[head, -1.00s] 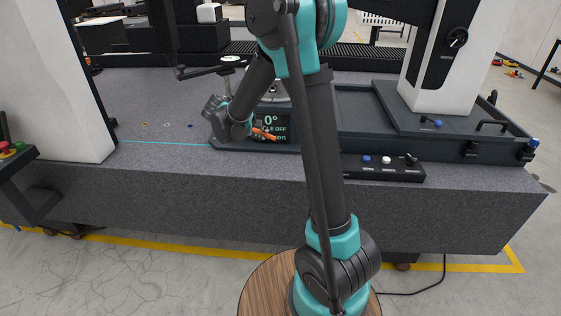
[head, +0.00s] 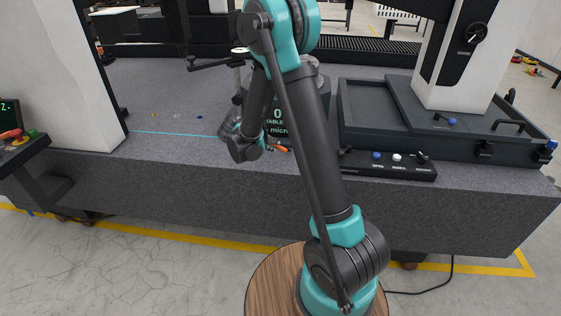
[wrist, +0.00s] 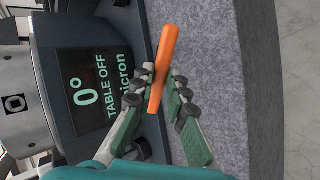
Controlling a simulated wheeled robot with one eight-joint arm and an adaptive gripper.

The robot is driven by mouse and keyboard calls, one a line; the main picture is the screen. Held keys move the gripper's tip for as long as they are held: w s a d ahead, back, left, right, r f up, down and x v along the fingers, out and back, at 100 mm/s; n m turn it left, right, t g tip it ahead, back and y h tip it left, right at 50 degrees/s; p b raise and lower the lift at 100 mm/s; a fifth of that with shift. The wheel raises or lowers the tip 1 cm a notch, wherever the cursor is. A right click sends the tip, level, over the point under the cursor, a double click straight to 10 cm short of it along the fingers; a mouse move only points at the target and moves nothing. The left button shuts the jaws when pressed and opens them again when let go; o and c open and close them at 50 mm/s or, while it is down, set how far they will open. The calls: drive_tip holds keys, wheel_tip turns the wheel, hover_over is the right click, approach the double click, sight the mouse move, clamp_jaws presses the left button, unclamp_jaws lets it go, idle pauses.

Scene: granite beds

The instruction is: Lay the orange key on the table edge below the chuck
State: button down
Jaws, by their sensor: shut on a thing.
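The orange key (wrist: 166,52) is a plain rod between my gripper's fingertips (wrist: 158,88) in the wrist view. My gripper is shut on it near one end, and the rest sticks out past the fingers. Under it shows the grey granite table edge strip (wrist: 213,60). I cannot tell whether the key touches the granite. In the head view a little of the key (head: 280,149) shows beside my gripper (head: 266,144), in front of the display. A grey metal body with a square socket, seemingly the chuck (wrist: 14,104), is at the wrist view's left; my arm mostly hides it in the head view.
The dark display unit (wrist: 92,85) reads 0° and TABLE OFF, close beside the key. A button box (head: 388,164) and a dark tray (head: 362,125) stand to the right. Small rings and a blue piece (head: 199,117) lie on the granite at left, where there is free room.

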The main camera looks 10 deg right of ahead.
drive_tip(key=shift+f, duration=0.35)
drive_tip(key=c, duration=1.7)
unclamp_jaws()
drive_tip(key=v, duration=0.8)
